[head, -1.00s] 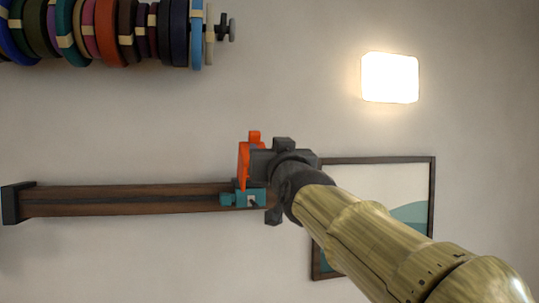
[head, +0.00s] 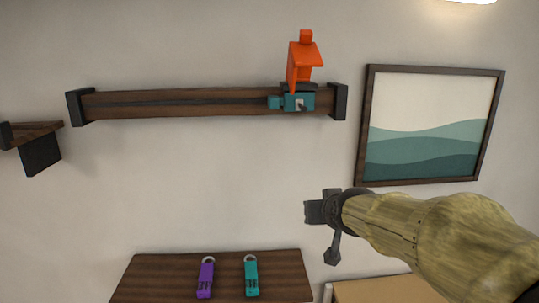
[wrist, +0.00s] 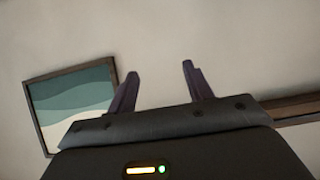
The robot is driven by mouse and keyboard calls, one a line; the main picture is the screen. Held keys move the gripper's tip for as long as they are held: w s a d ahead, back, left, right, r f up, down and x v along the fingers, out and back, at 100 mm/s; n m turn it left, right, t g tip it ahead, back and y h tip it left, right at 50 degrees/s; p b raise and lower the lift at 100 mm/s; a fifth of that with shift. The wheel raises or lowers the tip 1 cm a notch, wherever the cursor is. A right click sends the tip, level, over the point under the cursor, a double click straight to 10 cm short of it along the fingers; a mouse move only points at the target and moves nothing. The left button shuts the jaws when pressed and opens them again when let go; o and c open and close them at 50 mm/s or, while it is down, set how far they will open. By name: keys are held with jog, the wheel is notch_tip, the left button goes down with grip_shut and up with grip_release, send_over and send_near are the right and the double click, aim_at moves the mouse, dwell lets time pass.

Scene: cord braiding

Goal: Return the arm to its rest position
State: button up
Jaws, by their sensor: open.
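My gripper (head: 318,213) is in the head view, right of centre, below the wall rail and apart from it. It holds nothing. In the wrist view its two dark fingers (wrist: 158,88) stand wide apart with only bare wall between them. My arm reaches in from the lower right. The wooden rail (head: 190,103) runs across the upper wall. A teal slider (head: 298,102) sits near its right end, with an orange piece (head: 303,62) standing above it.
A framed picture (head: 432,125) hangs right of the rail, close above my arm. Below, a dark wooden surface (head: 150,275) carries a purple tag (head: 205,278) and a teal tag (head: 251,276). A small shelf (head: 35,140) is at the left. Bare wall lies between rail and surface.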

jog(key=s+d+f+g, duration=0.3)
jog(key=s+f+g, duration=0.6)
jog(key=s+f, duration=1.1)
notch_tip(320, 180, down, 3)
jog(key=shift+f+m+h, duration=0.2)
jog(key=shift+m+h, duration=0.2)
